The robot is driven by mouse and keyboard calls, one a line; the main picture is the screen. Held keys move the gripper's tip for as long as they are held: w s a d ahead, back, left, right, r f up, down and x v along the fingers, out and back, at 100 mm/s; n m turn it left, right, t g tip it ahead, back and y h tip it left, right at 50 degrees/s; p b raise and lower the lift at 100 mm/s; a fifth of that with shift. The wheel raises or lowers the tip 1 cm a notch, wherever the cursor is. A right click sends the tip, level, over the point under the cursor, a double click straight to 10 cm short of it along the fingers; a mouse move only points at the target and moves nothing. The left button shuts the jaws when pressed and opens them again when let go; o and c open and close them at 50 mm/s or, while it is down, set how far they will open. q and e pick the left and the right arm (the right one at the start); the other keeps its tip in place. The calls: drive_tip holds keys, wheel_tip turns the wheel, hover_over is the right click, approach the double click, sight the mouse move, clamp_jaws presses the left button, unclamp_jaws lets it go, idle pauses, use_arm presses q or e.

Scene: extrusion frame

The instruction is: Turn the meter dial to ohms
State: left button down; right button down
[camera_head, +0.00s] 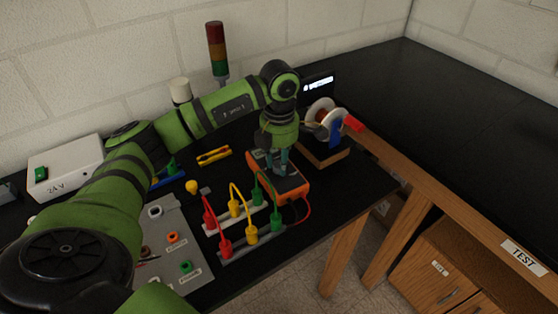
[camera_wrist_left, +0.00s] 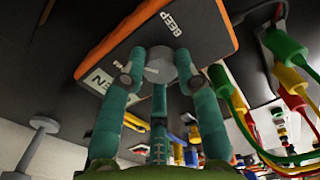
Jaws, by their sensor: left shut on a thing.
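The orange-edged meter (camera_head: 291,187) lies on the black bench in the head view, under my left gripper (camera_head: 277,167). In the left wrist view, the meter (camera_wrist_left: 205,30) shows a dark face with the word BEEP, an orange edge and a pale display. Its grey dial (camera_wrist_left: 160,65) sits between the fingers of my left gripper (camera_wrist_left: 160,72). The teal fingers are shut on the dial from several sides. The dial's pointer and the ohms mark cannot be made out. My right gripper is in neither view.
Red, yellow and green plug leads (camera_head: 238,205) stand in pale strips left of the meter. A wire spool (camera_head: 323,115) on a wooden stand is behind it to the right. A 24 V box (camera_head: 66,168) stands far left.

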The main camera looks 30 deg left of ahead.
use_arm(q)
drive_tip(key=shift+w, duration=0.1)
idle(0.3)
drive_tip(key=c, duration=0.9)
unclamp_jaws()
drive_tip(key=shift+r, duration=0.25)
wheel_tip(320, 180, up, 12)
drive_tip(key=shift+f, duration=0.25)
